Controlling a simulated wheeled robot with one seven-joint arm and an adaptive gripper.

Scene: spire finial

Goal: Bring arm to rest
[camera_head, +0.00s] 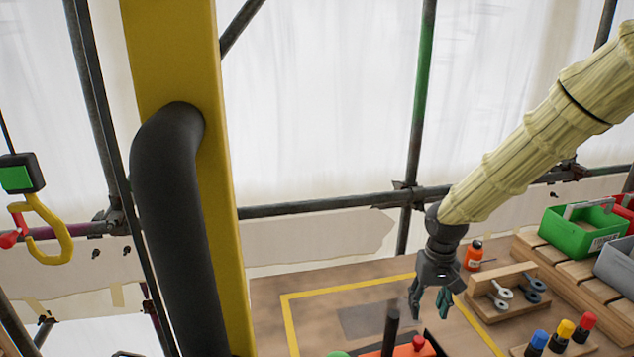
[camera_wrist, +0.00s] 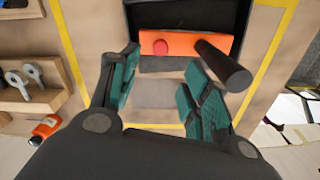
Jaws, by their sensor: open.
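My gripper (camera_head: 430,303) hangs from my cream-sleeved arm above the wooden deck, over the yellow-outlined area. In the wrist view its two green-padded fingers (camera_wrist: 163,88) stand apart with nothing between them. An orange block with a red button (camera_wrist: 184,44) and a black handle (camera_wrist: 222,65) lies beyond the fingertips. In the head view this orange block (camera_head: 408,348) is partly cut off by the bottom edge, with the black handle (camera_head: 391,330) upright beside it.
An orange bottle (camera_head: 473,256), a wooden rack with ring-ended tools (camera_head: 500,296) and several coloured-cap items (camera_head: 560,335) stand right of my gripper. A green bin (camera_head: 583,228) is farther right. A yellow post (camera_head: 176,60) stands left. A yellow hook (camera_head: 50,235) hangs at far left.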

